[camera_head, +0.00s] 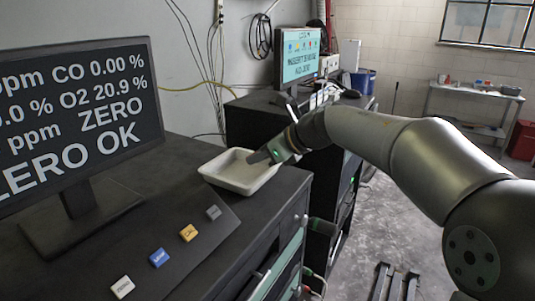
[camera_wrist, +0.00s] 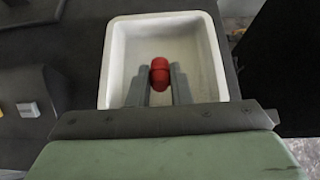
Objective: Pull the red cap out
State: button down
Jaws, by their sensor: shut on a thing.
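The red cap (camera_wrist: 160,74) shows in the wrist view between the two grey fingers of my gripper (camera_wrist: 159,78). The fingers are shut on it, one on each side. It is over the inside of the white tray (camera_wrist: 116,57), and I cannot tell whether it touches the tray floor. In the head view my gripper (camera_head: 263,155) reaches into the right side of the white tray (camera_head: 222,181), and the cap is hidden there.
The tray stands on a dark cabinet top near its right edge. A monitor (camera_head: 80,115) stands at left. A sloped panel with several coloured buttons (camera_head: 188,232) lies in front of the tray. A second monitor (camera_head: 299,55) stands behind. Open floor lies at right.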

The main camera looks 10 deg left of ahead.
aim_at(246, 176)
jog(key=x, duration=0.4)
jog(key=shift+w+a+r, duration=0.1)
jog(key=shift+a+r, duration=0.15)
jog(key=shift+a, duration=0.1)
jog(key=shift+w+a+f, duration=0.15)
jog(key=shift+a+f, duration=0.1)
jog(key=shift+d+f+b, duration=0.1)
jog(key=shift+f+b, duration=0.5)
jog(key=shift+f, duration=0.2)
jog(key=c, duration=1.2)
grip_release()
jog(key=shift+c, duration=0.2)
jog(key=b+v, duration=0.1)
jog(key=v, duration=1.6)
jog(key=shift+d, duration=0.2)
jog(key=shift+r, duration=0.1)
